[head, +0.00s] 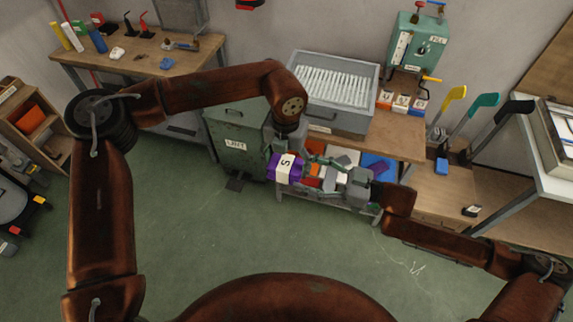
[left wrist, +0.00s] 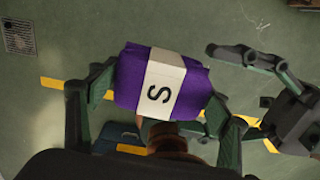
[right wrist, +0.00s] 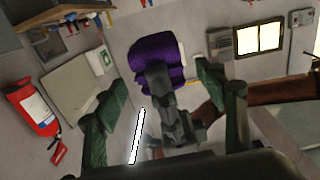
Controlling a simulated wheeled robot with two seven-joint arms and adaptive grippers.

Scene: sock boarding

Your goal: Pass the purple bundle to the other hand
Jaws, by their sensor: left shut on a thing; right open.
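The purple bundle (head: 284,168) has a white band marked S. In the head view it hangs in the air in front of the grey cabinet. My left gripper (left wrist: 160,97) is shut on it, with one finger at each end of the bundle in the left wrist view. My right gripper (head: 325,168) is open and empty just to the right of the bundle. In the right wrist view the bundle (right wrist: 155,58) lies beyond and between the open right fingers (right wrist: 160,85), apart from them. Part of the left gripper covers its lower side there.
A grey bin (head: 335,85) of white upright pieces stands on the wooden bench behind. Colored items lie on a shelf under it. A green machine (head: 415,42) and several colored sock boards (head: 482,105) stand to the right. The green floor in front is clear.

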